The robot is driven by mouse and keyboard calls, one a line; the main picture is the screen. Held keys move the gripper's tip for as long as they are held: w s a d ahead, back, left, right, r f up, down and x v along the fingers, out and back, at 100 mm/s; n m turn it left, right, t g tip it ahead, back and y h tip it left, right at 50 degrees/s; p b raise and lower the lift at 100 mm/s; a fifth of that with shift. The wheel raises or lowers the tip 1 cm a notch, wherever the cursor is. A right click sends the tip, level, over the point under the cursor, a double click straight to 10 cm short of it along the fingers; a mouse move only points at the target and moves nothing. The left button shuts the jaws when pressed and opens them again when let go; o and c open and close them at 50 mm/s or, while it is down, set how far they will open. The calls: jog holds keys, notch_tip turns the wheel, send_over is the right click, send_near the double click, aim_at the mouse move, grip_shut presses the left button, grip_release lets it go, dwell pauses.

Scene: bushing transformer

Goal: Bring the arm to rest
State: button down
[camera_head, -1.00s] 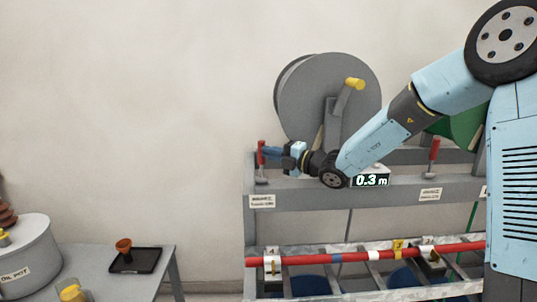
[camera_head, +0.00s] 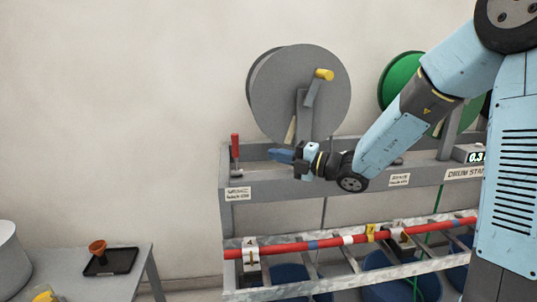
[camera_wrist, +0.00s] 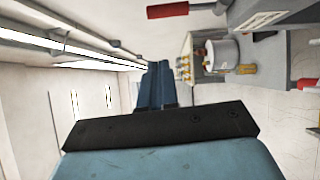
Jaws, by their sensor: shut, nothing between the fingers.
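My arm reaches in from the right in the head view, its light-blue links bent down toward the drum stand. My gripper (camera_head: 280,155) points left with its blue fingers together and nothing between them. It is in front of the stand's top, below the grey drum and to the right of a red-handled lever (camera_head: 235,147). In the wrist view the blue gripper fingers (camera_wrist: 157,85) also lie together and empty. Whether the gripper touches the stand cannot be told.
The drum stand (camera_head: 320,190) carries a grey drum (camera_head: 290,95) with a yellow handle and a green drum (camera_head: 402,75). A red bar (camera_head: 330,242) crosses below. At lower left a grey table (camera_head: 75,275) holds a black tray (camera_head: 122,262) with an orange cup. The wall space left is clear.

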jog(key=shift+d, duration=0.15)
jog(key=shift+s, duration=0.1)
jog(key=s+d+f+n+g+h, duration=0.1)
jog(key=s+d+n+g+h, duration=0.25)
jog(key=s+n, duration=0.55)
jog(key=s+d+n+g+h, duration=0.2)
jog(key=s+n+h, duration=0.2)
jog(key=s+n, duration=0.5)
jog(key=s+d+r+n+t+h, duration=0.2)
jog(key=s+d+n+h, duration=0.2)
jog(key=d+n, duration=0.6)
jog(key=s+d+r+n+t+h, duration=0.2)
jog(key=s+d+n+h, duration=0.3)
jog(key=d+n, duration=0.6)
jog(key=shift+d+t+h, duration=0.2)
jog(key=shift+t+h, duration=0.15)
jog(key=shift+t, duration=0.1)
